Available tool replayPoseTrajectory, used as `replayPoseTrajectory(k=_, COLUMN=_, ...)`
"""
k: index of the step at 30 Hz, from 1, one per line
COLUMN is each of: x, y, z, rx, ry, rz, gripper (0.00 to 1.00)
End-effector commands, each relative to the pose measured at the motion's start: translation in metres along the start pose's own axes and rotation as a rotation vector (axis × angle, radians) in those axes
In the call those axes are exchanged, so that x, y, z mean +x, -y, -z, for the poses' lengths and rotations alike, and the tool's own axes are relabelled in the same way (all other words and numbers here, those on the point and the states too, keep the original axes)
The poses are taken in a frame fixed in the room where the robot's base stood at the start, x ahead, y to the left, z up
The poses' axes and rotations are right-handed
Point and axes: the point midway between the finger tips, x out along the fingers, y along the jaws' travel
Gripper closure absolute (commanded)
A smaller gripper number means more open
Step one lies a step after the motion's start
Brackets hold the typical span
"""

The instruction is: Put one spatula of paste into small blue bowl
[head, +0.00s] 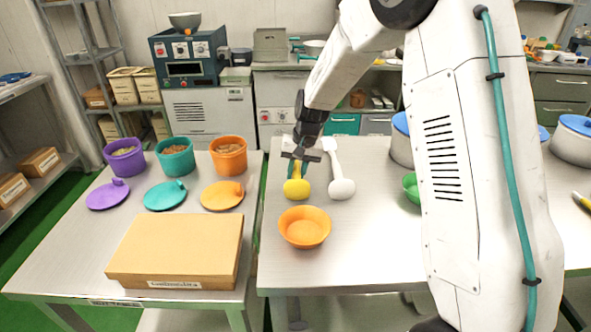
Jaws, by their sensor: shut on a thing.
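My gripper (297,161) is over the left part of the right-hand metal table. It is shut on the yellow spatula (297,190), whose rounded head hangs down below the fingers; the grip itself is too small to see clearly. I cannot tell whether the head touches the table or carries paste. A white spatula (341,187) lies just to the right. An orange bowl (304,228) stands in front of the yellow head. A green bowl (411,187) is partly hidden behind my arm. No small blue bowl is visible, and no paste can be made out for certain.
Purple (124,158), teal (175,158) and orange (228,156) tubs with brownish contents stand on the left table, their lids in front. A cardboard box (178,250) lies nearer. Blue-lidded pots (574,143) stand at right. The front of the right table is clear.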

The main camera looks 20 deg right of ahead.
Motion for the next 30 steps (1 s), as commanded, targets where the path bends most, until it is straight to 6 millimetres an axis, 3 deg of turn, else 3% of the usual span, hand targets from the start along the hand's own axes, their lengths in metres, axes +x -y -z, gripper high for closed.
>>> replayPoseTrajectory(k=15, x=-0.087, y=0.018, z=0.001, rx=-0.001, ry=-0.003, rz=0.001, gripper=1.00)
replayPoseTrajectory(k=30, x=-0.141, y=0.028, z=0.000, rx=-0.001, ry=-0.002, rz=0.000, gripper=1.00)
